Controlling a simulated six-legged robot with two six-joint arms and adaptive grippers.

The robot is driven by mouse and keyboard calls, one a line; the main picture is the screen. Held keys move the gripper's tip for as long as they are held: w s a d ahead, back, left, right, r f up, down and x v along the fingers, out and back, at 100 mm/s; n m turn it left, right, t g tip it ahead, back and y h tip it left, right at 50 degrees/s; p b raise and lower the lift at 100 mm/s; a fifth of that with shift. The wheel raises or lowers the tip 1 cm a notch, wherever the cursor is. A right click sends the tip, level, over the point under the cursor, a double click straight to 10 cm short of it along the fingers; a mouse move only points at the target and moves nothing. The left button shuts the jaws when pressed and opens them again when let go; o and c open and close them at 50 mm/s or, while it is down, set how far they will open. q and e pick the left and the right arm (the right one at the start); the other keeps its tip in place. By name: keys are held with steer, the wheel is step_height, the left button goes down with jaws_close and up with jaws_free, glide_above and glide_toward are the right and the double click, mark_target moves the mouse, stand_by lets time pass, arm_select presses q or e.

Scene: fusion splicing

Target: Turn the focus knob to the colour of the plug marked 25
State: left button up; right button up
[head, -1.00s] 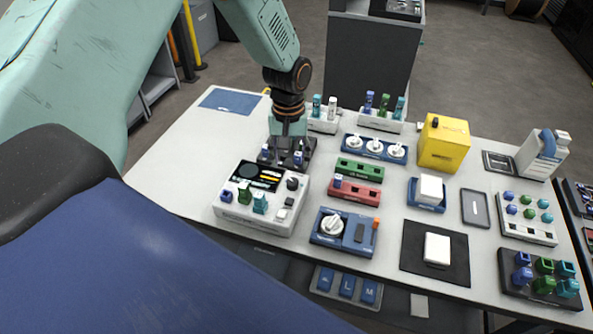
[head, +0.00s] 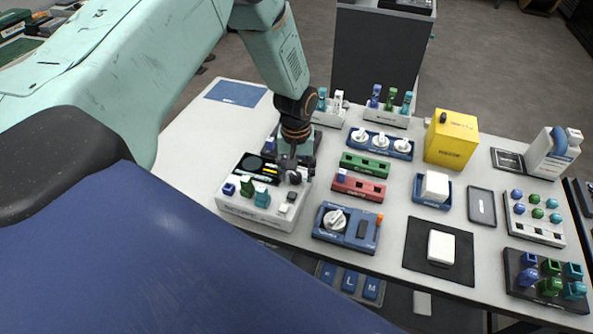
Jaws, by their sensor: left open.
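A white splicer-like device (head: 255,217) stands at the table's left front, with a dark screen on top and blue, green (head: 247,188) and teal (head: 262,198) plugs along its front. A small dark round knob (head: 295,178) sits at its upper right; I take it for the focus knob. My left gripper (head: 290,172) is open and points down right at this knob, partly covering it; I cannot tell whether it touches. No number 25 is readable on any plug, and the knob's setting is too small to read. My right gripper is not in view.
A blue box with a white dial (head: 335,219) stands close to the right of the device. Behind are red (head: 358,188) and green (head: 364,165) strips and a blue strip with white knobs (head: 381,143). A yellow box (head: 451,140) and plug racks stand further right.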

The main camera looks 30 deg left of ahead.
arm_select(q)
steer(key=shift+s+a+r, duration=0.1)
steer(key=shift+s+a, duration=0.05)
steer(key=shift+s, duration=0.05)
steer(key=shift+c, duration=0.4)
steer(key=shift+w+d, duration=0.2)
steer(key=shift+w, duration=0.1)
steer(key=c, duration=0.6)
steer(key=shift+s+a, duration=0.15)
jaws_close()
steer(key=shift+m, duration=0.3)
steer(key=m, duration=0.5)
steer(key=m+b, duration=0.1)
steer(key=m, duration=0.4)
steer(key=shift+m, duration=0.7)
